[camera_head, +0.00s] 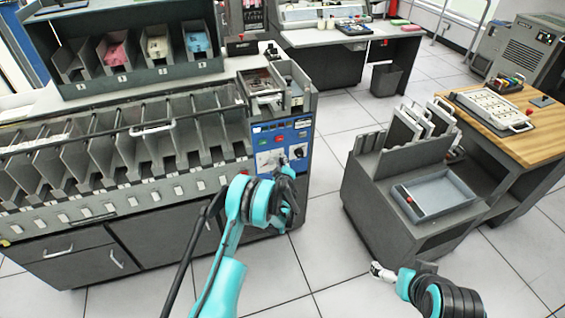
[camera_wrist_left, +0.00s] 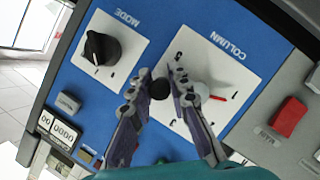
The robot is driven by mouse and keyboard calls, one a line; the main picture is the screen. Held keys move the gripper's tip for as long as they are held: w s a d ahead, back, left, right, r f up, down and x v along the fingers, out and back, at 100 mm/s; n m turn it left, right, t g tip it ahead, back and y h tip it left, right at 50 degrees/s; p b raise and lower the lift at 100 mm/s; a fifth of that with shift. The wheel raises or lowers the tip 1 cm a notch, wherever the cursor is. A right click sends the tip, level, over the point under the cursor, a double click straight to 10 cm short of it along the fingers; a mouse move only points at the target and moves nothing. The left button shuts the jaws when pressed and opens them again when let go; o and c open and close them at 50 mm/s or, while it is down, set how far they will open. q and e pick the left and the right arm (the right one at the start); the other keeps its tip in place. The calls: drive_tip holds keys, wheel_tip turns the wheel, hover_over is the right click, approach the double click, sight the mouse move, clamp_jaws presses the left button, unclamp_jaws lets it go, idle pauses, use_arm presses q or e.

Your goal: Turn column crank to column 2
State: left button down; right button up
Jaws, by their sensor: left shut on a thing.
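The blue control panel (camera_head: 296,136) is on the right end of the machine. In the left wrist view it appears upside down, with a white COLUMN plate (camera_wrist_left: 222,62) and a MODE plate (camera_wrist_left: 119,42). The column crank has a black ball knob (camera_wrist_left: 160,88), a pale hub (camera_wrist_left: 203,92) and a red pointer (camera_wrist_left: 218,98) on the plate. My left gripper (camera_head: 284,164) is at the panel. In the wrist view its fingers (camera_wrist_left: 168,82) are closed around the knob. My right gripper (camera_head: 381,271) hangs low at the right, away from the panel; its fingers are too small to judge.
A black MODE knob (camera_wrist_left: 98,48) and a red button (camera_wrist_left: 290,116) flank the column plate. The card-pocket machine (camera_head: 130,195) lies left.

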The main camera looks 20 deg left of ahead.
use_arm(q)
drive_tip(key=shift+s+a+f+m+g+y, duration=0.15)
drive_tip(key=shift+f+m+g+y, duration=0.4)
drive_tip(key=shift+m, duration=0.5)
drive_tip(key=shift+w+a+f+m+g+y, duration=0.1)
drive_tip(key=shift+f+m+g+y, duration=0.45)
drive_tip(key=shift+m, duration=0.55)
drive_tip(key=shift+s+a+f+m+g+y, duration=0.15)
drive_tip(key=shift+f+m+g+y, duration=0.4)
drive_tip(key=shift+m, duration=0.5)
drive_tip(key=c, duration=1.4)
unclamp_jaws()
drive_tip(key=shift+f, duration=0.1)
drive_tip(key=shift+d, duration=0.15)
